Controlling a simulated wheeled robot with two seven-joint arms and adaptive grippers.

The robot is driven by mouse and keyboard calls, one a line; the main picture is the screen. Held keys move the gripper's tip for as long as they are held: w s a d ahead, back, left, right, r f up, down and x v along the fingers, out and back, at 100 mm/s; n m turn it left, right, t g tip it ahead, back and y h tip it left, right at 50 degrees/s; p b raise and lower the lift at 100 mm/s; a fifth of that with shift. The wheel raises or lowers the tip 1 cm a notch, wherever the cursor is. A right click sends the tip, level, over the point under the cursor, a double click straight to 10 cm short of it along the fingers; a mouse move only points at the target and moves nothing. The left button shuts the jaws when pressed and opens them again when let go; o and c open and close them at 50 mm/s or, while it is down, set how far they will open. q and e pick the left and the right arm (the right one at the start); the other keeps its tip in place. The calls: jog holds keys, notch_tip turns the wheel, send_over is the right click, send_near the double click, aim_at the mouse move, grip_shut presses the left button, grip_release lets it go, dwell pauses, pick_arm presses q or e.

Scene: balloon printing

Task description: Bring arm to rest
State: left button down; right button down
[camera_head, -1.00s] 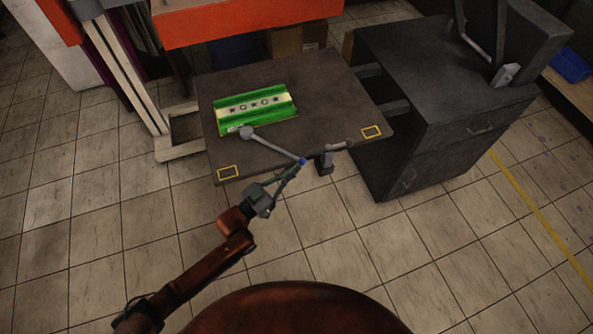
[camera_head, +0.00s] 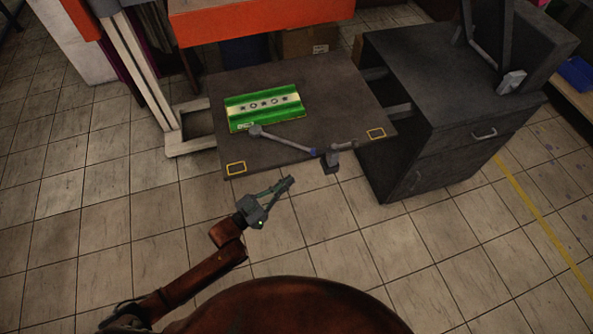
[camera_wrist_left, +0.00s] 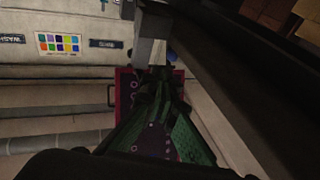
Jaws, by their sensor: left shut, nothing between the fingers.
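My left gripper (camera_head: 288,181) is shut and empty. It hangs over the tiled floor just in front of the dark table (camera_head: 205,85), apart from it. Its dark green fingers also show in the left wrist view (camera_wrist_left: 158,88). On the table a grey lever with a round knob (camera_head: 284,140) runs along the front edge to a clamp-like mount (camera_head: 333,158). A green and cream patterned sheet or panel (camera_head: 265,105) lies behind the lever. My right gripper is not in view.
A dark cabinet (camera_head: 430,100) with drawers stands right of the table. An orange panel (camera_head: 262,22) overhangs the table's back. Yellow outlined rectangles mark the front corners, left (camera_head: 236,168) and right (camera_head: 376,133). The tiled floor (camera_head: 330,230) in front is clear.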

pick_arm(q)
jog(key=s+d+v, duration=0.1)
jog(key=v, duration=0.5)
jog(key=shift+p, duration=0.3)
